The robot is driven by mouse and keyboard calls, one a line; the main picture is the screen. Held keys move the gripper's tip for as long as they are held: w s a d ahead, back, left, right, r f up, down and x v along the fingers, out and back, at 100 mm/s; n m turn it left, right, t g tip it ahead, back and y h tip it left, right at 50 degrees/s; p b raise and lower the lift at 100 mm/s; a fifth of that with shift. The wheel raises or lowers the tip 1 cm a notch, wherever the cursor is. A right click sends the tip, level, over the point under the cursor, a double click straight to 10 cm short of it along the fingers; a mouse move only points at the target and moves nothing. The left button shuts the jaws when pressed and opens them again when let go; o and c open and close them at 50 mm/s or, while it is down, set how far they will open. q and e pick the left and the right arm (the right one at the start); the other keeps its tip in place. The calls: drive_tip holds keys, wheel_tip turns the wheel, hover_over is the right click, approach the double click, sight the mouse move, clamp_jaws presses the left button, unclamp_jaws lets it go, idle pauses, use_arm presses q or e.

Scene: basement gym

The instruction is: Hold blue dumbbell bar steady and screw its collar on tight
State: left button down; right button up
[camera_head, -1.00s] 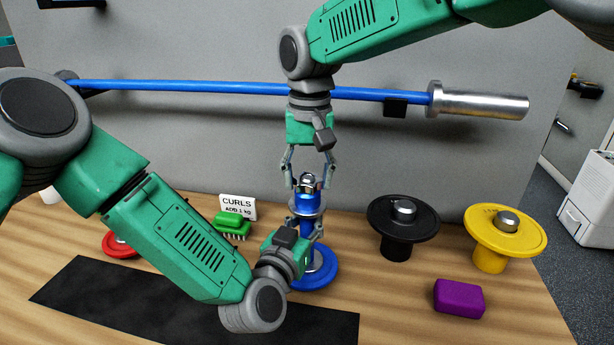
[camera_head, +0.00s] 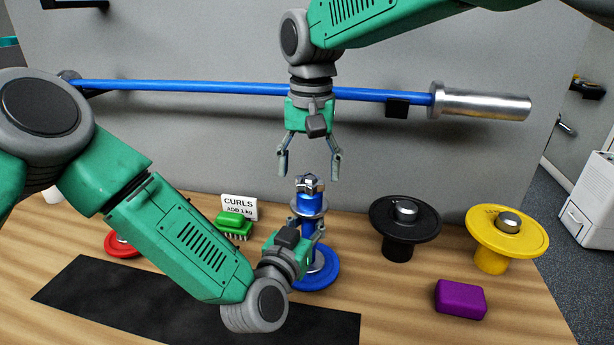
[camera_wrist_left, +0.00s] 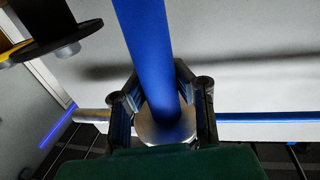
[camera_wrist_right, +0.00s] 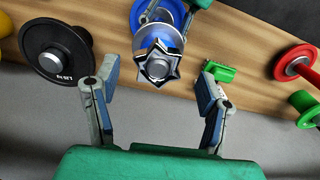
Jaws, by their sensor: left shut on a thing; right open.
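The blue dumbbell bar (camera_head: 306,200) stands upright on the table, with a silver flange near its upper part and a blue plate (camera_head: 325,278) at its foot. A chrome star-shaped collar (camera_head: 309,184) sits on its top end; the collar also shows in the right wrist view (camera_wrist_right: 158,62). How tight it is cannot be seen. My left gripper (camera_head: 301,235) is shut around the bar below the flange; the left wrist view shows its fingers on both sides of the blue bar (camera_wrist_left: 146,45). My right gripper (camera_head: 309,165) is open and empty, just above the collar, fingers apart from it.
A black weight (camera_head: 399,215) and a yellow weight (camera_head: 507,240) stand at right, with a purple block (camera_head: 460,299) in front. A green brush (camera_head: 232,224), a CURLS sign (camera_head: 240,205) and a red weight (camera_head: 117,245) are at left. A dark mat (camera_head: 90,290) lies in front.

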drive_tip(key=shift+r, duration=1.25)
drive_tip(key=shift+c, duration=0.3)
